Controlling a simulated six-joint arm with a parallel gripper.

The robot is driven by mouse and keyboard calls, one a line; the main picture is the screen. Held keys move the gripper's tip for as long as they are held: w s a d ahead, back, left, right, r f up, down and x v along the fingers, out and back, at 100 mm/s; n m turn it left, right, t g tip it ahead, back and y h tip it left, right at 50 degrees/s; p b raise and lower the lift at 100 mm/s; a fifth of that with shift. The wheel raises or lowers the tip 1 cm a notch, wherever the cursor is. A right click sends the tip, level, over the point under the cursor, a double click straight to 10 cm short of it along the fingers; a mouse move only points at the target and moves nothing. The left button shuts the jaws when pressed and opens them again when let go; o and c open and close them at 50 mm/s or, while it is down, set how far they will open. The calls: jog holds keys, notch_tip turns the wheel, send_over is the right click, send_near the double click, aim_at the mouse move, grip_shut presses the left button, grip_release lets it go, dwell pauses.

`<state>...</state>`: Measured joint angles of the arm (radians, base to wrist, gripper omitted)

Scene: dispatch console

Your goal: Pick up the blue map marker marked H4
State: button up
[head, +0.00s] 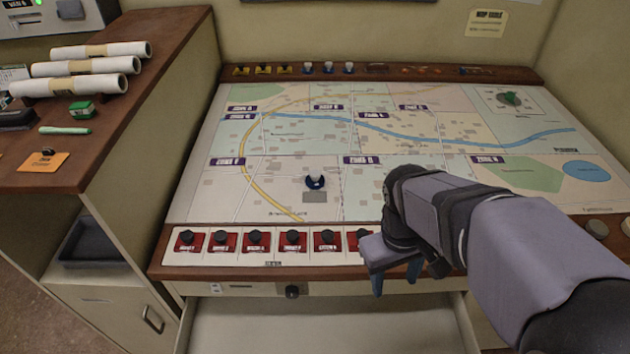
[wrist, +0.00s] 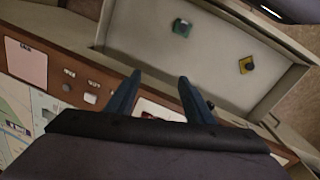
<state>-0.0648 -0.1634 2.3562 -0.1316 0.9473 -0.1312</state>
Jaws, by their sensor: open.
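A dark blue round map marker (head: 315,182) stands on the lower middle of the map (head: 290,190). Several more blue markers (head: 329,68) stand in the rail behind the map. No H4 marking is readable on any of them. My gripper (head: 396,280) is open and empty at the console's front edge, to the right of and nearer than the blue marker on the map. In the wrist view its two fingers (wrist: 159,76) point toward the open drawer (wrist: 150,50), with nothing between them.
The drawer holds a green marker (wrist: 181,27) and a yellow marker (wrist: 246,64). A green marker (head: 510,98) stands at the map's back right. Paper rolls (head: 85,68) lie on the left cabinet. Most of the map is clear.

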jog(key=w+n+t+h+b, duration=0.1)
jog(key=w+n+h+b, duration=0.15)
jog(key=w+n, duration=0.6)
jog(key=n+t+h+b, duration=0.35)
jog(key=n+t, duration=0.55)
jog(key=n, duration=0.9)
send_near(315, 174)
notch_tip(315, 174, up, 3)
jog(key=w, duration=0.3)
jog(key=f, duration=0.2)
jog(key=d+f, duration=0.1)
jog(key=shift+s+d, duration=0.1)
jog(key=shift+s, duration=0.2)
jog(key=shift+f, duration=0.6)
jog(key=shift+m, duration=0.25)
jog(key=shift+p+x, duration=1.25)
jog(key=shift+x, duration=2.45)
jog(key=shift+s+f, duration=0.1)
jog(key=c, duration=1.1)
